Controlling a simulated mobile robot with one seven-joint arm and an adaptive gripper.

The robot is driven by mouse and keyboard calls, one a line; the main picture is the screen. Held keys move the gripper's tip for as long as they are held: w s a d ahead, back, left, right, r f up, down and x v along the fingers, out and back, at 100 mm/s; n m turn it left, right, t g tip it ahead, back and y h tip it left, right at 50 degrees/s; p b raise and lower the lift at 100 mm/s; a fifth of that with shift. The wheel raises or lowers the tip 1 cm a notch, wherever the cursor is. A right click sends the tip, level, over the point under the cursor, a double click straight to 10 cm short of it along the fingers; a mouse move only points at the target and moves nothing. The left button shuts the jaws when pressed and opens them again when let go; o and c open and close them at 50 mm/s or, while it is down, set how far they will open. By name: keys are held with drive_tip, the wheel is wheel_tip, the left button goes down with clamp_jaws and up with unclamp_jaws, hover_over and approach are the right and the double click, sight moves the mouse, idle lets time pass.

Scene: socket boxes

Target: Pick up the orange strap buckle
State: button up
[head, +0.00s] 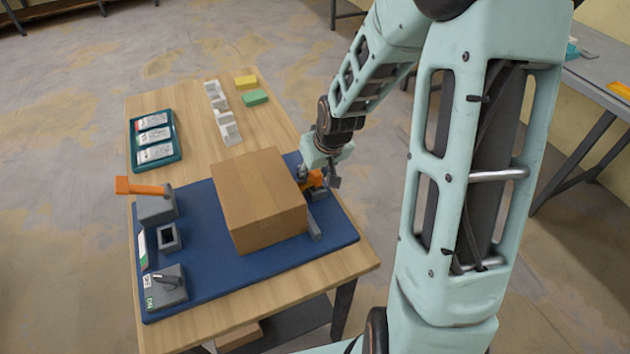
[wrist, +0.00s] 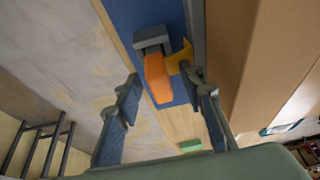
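The orange strap buckle (wrist: 157,78) lies on the blue mat's edge region in the wrist view, with a grey block (wrist: 152,38) at its far end and a yellow-orange piece (wrist: 181,57) beside it. In the head view the orange buckle (head: 314,180) is partly hidden by my gripper (head: 320,176), just right of the cardboard box. My gripper (wrist: 165,80) is open. Its fingers appear on either side of the buckle in the wrist view, with gaps on both sides. I cannot tell whether the fingertips are down at the buckle's height.
The cardboard box (head: 261,202) stands close to my gripper's left on the blue mat (head: 205,279). An orange-handled grey block (head: 156,206), a grey socket (head: 169,237) and a grey box (head: 166,287) line the left. A teal tray (head: 134,141) lies behind. Open floor is right.

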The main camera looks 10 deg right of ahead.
clamp_jaws()
idle(0.3)
